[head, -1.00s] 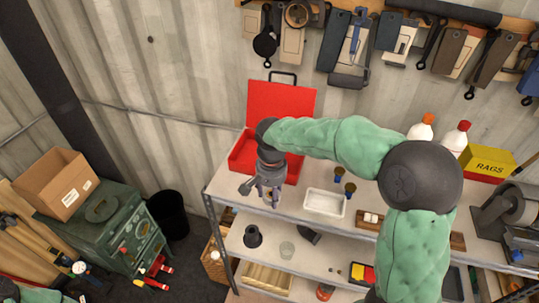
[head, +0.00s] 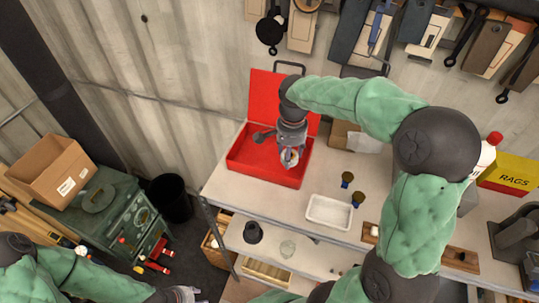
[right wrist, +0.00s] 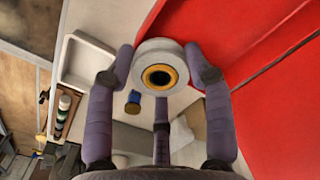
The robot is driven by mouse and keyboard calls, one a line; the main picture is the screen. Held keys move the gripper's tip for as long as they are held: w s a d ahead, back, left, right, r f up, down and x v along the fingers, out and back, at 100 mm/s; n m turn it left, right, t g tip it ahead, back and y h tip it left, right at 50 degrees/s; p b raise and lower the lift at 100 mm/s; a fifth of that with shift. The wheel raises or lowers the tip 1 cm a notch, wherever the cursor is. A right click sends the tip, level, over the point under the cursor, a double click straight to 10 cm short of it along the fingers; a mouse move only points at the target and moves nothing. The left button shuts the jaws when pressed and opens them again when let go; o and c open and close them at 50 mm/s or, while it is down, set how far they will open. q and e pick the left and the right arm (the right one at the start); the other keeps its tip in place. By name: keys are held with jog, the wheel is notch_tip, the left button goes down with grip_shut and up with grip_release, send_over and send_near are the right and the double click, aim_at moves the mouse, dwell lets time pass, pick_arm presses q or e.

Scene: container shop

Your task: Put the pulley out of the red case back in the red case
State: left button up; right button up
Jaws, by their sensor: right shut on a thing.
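The red case (head: 252,166) stands open on the left of the shelf's top, its lid (head: 262,97) raised at the back. My right gripper (head: 289,160) points down over the right part of the case and is shut on the pulley (head: 289,157). In the right wrist view the pulley (right wrist: 158,66) is a pale grey wheel with a brass-coloured ring, pinched between the fingertips. The red case (right wrist: 245,45) fills the right of that view. I cannot tell whether the pulley touches the case floor. My left gripper (head: 184,294) shows only partly at the bottom edge.
A yellow RAGS box (head: 510,172) is at the right. A dark bin (head: 170,198) stands left of the shelf.

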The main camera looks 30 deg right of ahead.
jog(key=w+f+p, duration=0.1)
jog(key=w+f, duration=0.1)
jog(key=w, duration=0.3)
jog(key=p, duration=0.1)
send_over(269, 165)
notch_tip(269, 165, down, 5)
jog(key=shift+s+d+f, duration=0.1)
jog(key=shift+f, duration=0.05)
jog(key=shift+f+p, duration=0.4)
jog(key=shift+f, duration=0.25)
jog(key=shift+w+f+p, duration=0.25)
jog(key=shift+f+p, duration=0.25)
jog(key=shift+f, duration=0.75)
jog(key=shift+f, duration=0.1)
